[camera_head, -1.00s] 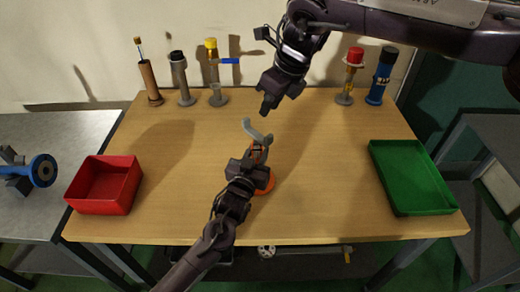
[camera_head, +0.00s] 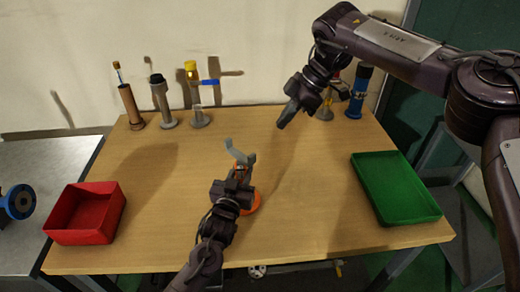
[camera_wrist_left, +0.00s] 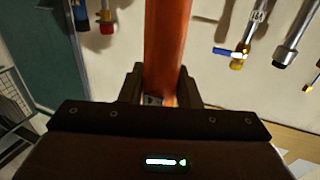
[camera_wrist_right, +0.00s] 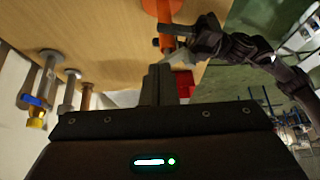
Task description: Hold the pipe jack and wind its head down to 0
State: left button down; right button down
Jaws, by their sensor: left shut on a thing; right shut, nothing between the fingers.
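The pipe jack stands upright on the table, with an orange round base (camera_head: 252,204) and a grey V-shaped head (camera_head: 240,154). My left gripper (camera_head: 238,184) is shut on its orange body, below the head. In the left wrist view the orange post (camera_wrist_left: 167,40) rises between the fingers. My right gripper (camera_head: 284,122) is shut and empty, above and to the right of the head, apart from it in the head view. In the right wrist view the shut fingers (camera_wrist_right: 158,80) overlap part of the grey head (camera_wrist_right: 183,57), so the gap is hard to judge there.
A red bin (camera_head: 86,213) stands at the table's left and a green tray (camera_head: 396,188) at its right. Several upright fittings, including a blue one (camera_head: 357,92), stand along the back edge. The table around the jack is clear.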

aim_at(240, 153)
jog(key=s+a+f+m+y, duration=0.1)
jog(key=s+a+f+m, duration=0.1)
jog(key=a+f+m, duration=0.4)
notch_tip(240, 153, down, 2)
jog(key=m, duration=0.2)
jog(key=shift+a+m, duration=0.2)
jog(key=shift+m, duration=0.1)
dwell(0.4)
jog(key=shift+s+f, duration=0.1)
jog(key=shift+f, duration=0.05)
jog(key=shift+s+a+f+m+t, duration=0.1)
jog(key=shift+s+m+t, duration=0.3)
jog(key=shift+m, duration=0.3)
